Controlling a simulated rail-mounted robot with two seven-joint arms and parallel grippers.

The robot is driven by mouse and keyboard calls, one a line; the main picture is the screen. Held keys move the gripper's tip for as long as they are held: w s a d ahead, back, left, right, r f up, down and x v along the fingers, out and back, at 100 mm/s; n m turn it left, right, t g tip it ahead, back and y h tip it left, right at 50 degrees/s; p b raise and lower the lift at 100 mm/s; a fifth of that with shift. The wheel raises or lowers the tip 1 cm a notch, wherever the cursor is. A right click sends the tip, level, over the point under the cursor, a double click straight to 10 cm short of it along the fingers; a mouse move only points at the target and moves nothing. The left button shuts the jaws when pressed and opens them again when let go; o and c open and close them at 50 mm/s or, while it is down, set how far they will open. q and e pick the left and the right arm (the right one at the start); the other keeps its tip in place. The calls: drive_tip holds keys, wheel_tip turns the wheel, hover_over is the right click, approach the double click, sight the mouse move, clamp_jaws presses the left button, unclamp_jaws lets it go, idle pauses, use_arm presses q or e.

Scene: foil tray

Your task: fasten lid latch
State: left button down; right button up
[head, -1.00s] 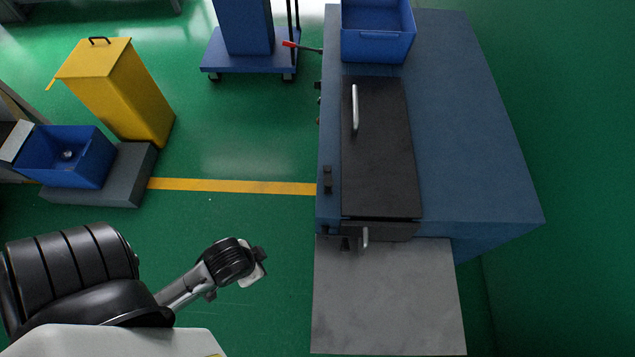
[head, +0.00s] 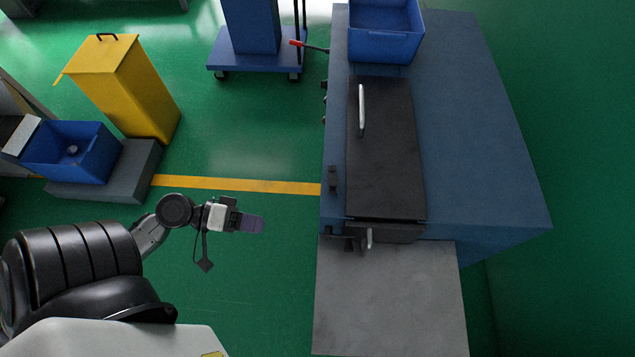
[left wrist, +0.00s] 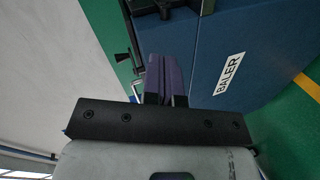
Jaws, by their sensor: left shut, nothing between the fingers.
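The blue baler (head: 470,170) stands right of centre in the head view, its black lid (head: 385,150) lying flat with a silver bar handle (head: 362,108). Small black latch-like hardware (head: 333,180) sits on the left edge beside the lid. A black front piece (head: 385,233) carries a short silver handle (head: 369,238). I cannot tell which fitting is the latch. My left gripper (head: 254,224) is shut and empty, left of the baler and apart from it. In the left wrist view its purple fingers (left wrist: 163,75) point towards the baler (left wrist: 245,55), labelled "BALER". My right gripper is out of view.
A grey plate (head: 390,300) lies in front of the baler. A blue bin (head: 385,45) sits at its far end. A red-tipped lever (head: 308,46) sticks out on the left. A yellow bin (head: 125,85) and blue crate (head: 72,150) stand far left. The green floor between is clear.

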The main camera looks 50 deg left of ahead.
use_arm(q)
drive_tip(key=w+a+r+n+t+y, duration=0.1)
drive_tip(key=w+a+r+n+t, duration=0.2)
drive_tip(key=r+n+t, duration=0.2)
drive_tip(key=shift+n, duration=0.7)
drive_tip(key=p+x, duration=0.5)
drive_tip(key=x, duration=0.9)
drive_tip(key=shift+w, duration=0.15)
drive_tip(key=shift+a+r, duration=0.1)
